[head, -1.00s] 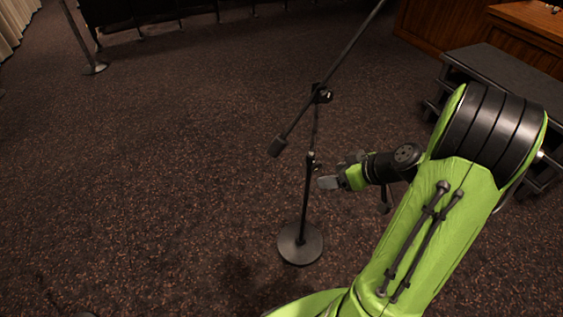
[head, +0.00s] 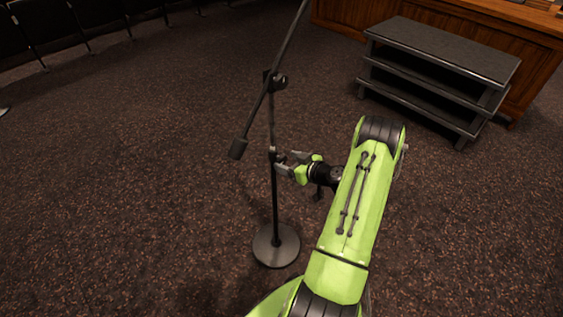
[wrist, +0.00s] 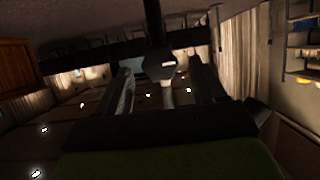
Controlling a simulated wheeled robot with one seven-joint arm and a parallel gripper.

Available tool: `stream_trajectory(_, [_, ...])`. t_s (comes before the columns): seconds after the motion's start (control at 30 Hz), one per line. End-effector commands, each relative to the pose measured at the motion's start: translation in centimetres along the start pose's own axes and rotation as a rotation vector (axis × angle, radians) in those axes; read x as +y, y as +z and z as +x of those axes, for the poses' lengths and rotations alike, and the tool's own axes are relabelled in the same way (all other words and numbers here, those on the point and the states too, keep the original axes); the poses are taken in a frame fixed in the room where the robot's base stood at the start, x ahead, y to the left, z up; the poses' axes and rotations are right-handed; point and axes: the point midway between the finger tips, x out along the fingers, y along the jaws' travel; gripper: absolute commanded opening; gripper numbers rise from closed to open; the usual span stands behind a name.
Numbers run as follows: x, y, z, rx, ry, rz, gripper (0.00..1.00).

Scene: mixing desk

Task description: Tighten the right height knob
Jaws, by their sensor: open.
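A black microphone stand (head: 275,205) stands upright on a round base, left of my arm. Its height knob (head: 280,157) is a small dark part at the collar midway up the pole, partly hidden by my gripper. My gripper (head: 284,164) is beside the pole at knob height, reaching in from the right, with its fingers apart. In the wrist view a dark, faceted knob (wrist: 160,63) with a pale mark sits between the spread fingertips, below a dark pole. The fingers do not look closed on it; contact is hard to tell in the dim picture.
The slanted boom (head: 270,75) crosses above the pole, with a dark cylindrical end (head: 238,149) hanging left of it. Black steps (head: 435,75) and a wooden panel (head: 350,15) stand at the back right. Carpet around the round base (head: 264,249) is clear.

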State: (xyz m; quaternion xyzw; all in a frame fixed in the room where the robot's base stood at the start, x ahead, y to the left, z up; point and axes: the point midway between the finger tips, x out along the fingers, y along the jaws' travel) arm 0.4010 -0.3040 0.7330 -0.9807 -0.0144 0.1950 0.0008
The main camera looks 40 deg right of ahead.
Motion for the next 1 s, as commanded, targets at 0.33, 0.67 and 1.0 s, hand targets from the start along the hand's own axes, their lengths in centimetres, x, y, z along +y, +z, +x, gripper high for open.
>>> stream_trajectory(0.33, [0.0,0.0,3.6,0.000,0.000,0.000,0.69])
stream_trajectory(0.67, [0.0,0.0,3.5,0.000,-0.001,0.000,0.43])
stream_trajectory(1.0, [0.0,0.1,3.6,0.002,-0.028,0.067,0.17])
